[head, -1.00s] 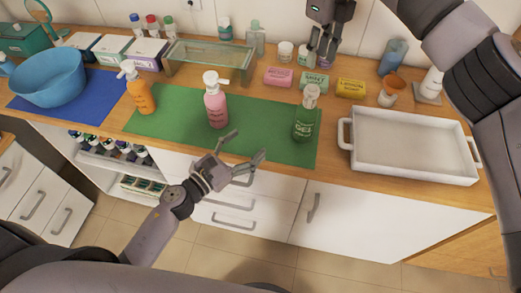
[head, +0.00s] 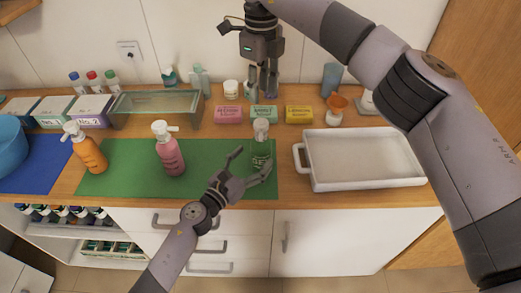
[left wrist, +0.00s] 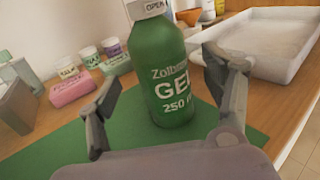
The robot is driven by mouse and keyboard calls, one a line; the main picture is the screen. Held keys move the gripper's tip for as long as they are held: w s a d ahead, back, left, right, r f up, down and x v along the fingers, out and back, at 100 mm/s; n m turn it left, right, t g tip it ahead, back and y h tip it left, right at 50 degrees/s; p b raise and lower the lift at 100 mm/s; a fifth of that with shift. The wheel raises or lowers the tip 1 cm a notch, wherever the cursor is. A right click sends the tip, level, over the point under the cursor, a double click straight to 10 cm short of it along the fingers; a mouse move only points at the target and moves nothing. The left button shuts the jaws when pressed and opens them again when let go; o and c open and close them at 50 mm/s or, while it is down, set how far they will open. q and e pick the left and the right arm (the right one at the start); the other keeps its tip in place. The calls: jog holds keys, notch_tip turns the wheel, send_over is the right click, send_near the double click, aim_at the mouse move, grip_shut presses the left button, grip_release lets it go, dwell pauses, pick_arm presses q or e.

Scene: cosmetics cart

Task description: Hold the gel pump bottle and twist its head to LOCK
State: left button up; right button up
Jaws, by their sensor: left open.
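The green gel pump bottle (head: 261,153) stands upright at the right end of the green mat (head: 215,184), with a pale head (head: 261,129). In the left wrist view the bottle (left wrist: 172,75) stands between my open left fingers, with gaps beside it. Its collar (left wrist: 155,8) reads "OPEN"; the pump top is cut off by the frame. My left gripper (head: 254,161) is open, reaching toward the bottle from the front and hiding part of its lower body. My right gripper (head: 263,92) points down behind and above the bottle, apart from it; its finger opening is unclear.
A pink pump bottle (head: 170,155) and an orange one (head: 87,153) stand to the left. Pink, green and yellow soap boxes (head: 299,115) line the back. A white tray (head: 308,174) is close on the right. A glass-topped stand (head: 115,117) is behind the mat.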

aim_at(255, 157)
pick_arm(q)
jog(key=shift+x, duration=2.2)
